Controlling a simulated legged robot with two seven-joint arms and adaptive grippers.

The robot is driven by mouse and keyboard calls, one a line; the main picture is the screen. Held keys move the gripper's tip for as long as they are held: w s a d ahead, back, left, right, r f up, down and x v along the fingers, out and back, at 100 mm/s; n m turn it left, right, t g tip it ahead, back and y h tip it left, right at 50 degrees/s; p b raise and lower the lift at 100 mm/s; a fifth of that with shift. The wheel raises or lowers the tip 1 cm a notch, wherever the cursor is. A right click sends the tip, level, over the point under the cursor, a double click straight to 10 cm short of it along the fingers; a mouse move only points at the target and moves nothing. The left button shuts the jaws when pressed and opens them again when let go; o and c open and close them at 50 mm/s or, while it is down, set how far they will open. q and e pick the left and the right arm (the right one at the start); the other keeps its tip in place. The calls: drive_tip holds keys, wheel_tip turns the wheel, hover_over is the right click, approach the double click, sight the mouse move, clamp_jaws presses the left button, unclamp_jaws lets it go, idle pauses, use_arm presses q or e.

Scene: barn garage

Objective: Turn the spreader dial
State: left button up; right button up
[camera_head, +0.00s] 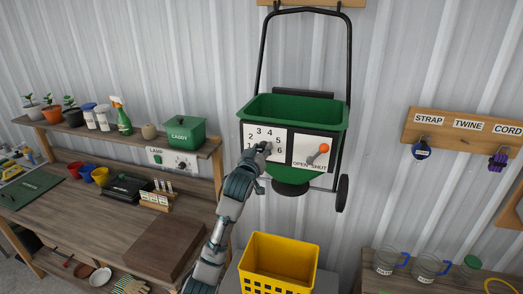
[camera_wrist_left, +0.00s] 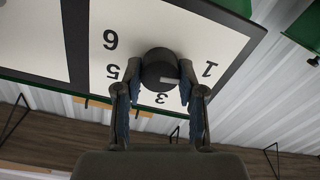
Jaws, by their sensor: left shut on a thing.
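The green spreader (camera_head: 295,115) hangs on the corrugated wall. Its left white panel carries a dial numbered 1 to 6, and the dial's dark round knob also shows in the left wrist view (camera_wrist_left: 160,68). My left gripper (camera_head: 262,152) reaches up to this panel and is shut on the knob, one finger on each side. In the left wrist view my left gripper (camera_wrist_left: 160,88) partly covers the numbers around the knob; 6, 5, 3 and 1 show, upside down. The right panel has an orange-tipped lever (camera_head: 323,148) with OPEN and SHUT labels. My right gripper is not in view.
A yellow basket (camera_head: 278,262) stands below the spreader. A wooden workbench (camera_head: 100,215) with pots, a green caddy (camera_head: 183,131) and a lamp switch box is at left. A hook board (camera_head: 460,125) and a shelf with jugs (camera_head: 430,265) are at right.

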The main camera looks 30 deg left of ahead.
use_arm(q)
drive_tip(key=shift+f, duration=0.25)
drive_tip(key=o, duration=1.1)
drive_tip(key=shift+w, duration=0.1)
drive_tip(key=shift+c, duration=0.2)
drive_tip(key=shift+o, duration=0.4)
drive_tip(key=shift+w+a, duration=0.15)
drive_tip(key=v, duration=1.1)
drive_tip(key=shift+s, duration=0.4)
